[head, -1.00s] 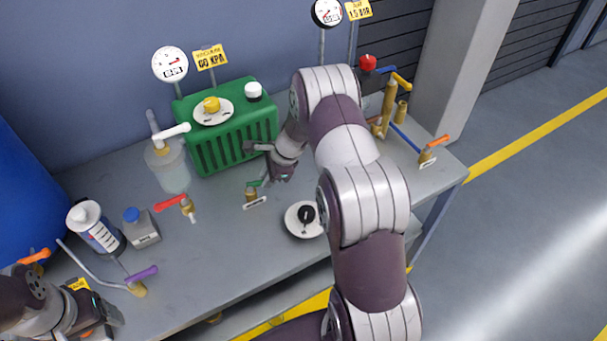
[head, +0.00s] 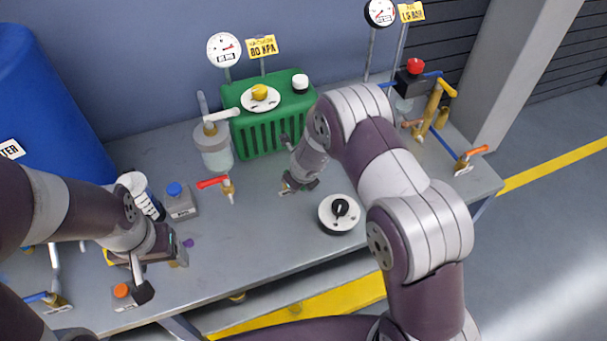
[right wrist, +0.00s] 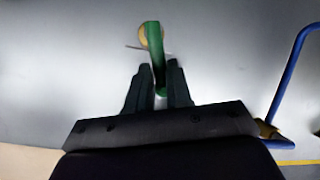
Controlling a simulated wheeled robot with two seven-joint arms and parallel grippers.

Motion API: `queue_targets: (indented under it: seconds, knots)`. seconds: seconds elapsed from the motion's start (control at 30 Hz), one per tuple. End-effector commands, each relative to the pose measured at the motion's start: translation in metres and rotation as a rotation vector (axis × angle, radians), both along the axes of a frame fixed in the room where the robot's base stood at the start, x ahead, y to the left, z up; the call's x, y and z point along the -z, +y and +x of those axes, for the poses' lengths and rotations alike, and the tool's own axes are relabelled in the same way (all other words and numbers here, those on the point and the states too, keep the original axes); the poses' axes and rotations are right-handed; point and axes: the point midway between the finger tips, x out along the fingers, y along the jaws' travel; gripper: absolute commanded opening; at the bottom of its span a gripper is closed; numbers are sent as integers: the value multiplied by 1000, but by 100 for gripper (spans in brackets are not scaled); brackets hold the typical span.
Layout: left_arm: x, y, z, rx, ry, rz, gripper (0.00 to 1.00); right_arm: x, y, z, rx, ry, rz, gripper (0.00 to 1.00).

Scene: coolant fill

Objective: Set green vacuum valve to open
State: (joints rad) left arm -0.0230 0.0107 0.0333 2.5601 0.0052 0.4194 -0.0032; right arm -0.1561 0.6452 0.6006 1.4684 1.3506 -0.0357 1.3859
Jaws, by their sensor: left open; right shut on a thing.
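The green vacuum valve's green lever (right wrist: 153,50) runs between the two dark fingers of my right gripper (right wrist: 158,88) in the right wrist view, with its round brass body just beyond. The right gripper is shut on the lever. In the head view the right gripper (head: 290,187) points down at the bench in front of the green tank, and hides most of the valve. My left gripper (head: 164,268) is open over the front left of the bench, apart from the green valve, near a purple-handled valve that it partly hides.
A red-lever valve (head: 214,183) stands left of the right gripper, and a white dial with a black knob (head: 339,213) to its right. The green tank (head: 270,130) stands behind.

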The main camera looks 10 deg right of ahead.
Motion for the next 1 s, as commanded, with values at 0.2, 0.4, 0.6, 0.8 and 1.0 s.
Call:
queue_targets:
  seconds: [0.2, 0.4, 0.6, 0.8, 1.0]
  knots:
    - [-18, 0, 0, 0, 0, 0, 74, -5, 9, -2, 166, -1, -1, 0]
    - [-28, 0, 0, 0, 0, 0, 74, -4, 15, -3, 278, -3, 0, 0]
    - [-33, 0, 0, 0, 0, 0, 74, -3, 18, -3, 345, -3, 0, 0]
    - [-35, 0, 0, 0, 0, 0, 74, -2, 19, -3, 373, -4, 1, 0]
    - [-35, 0, 0, 0, 0, 0, 74, -2, 19, -3, 378, -4, 2, 0]
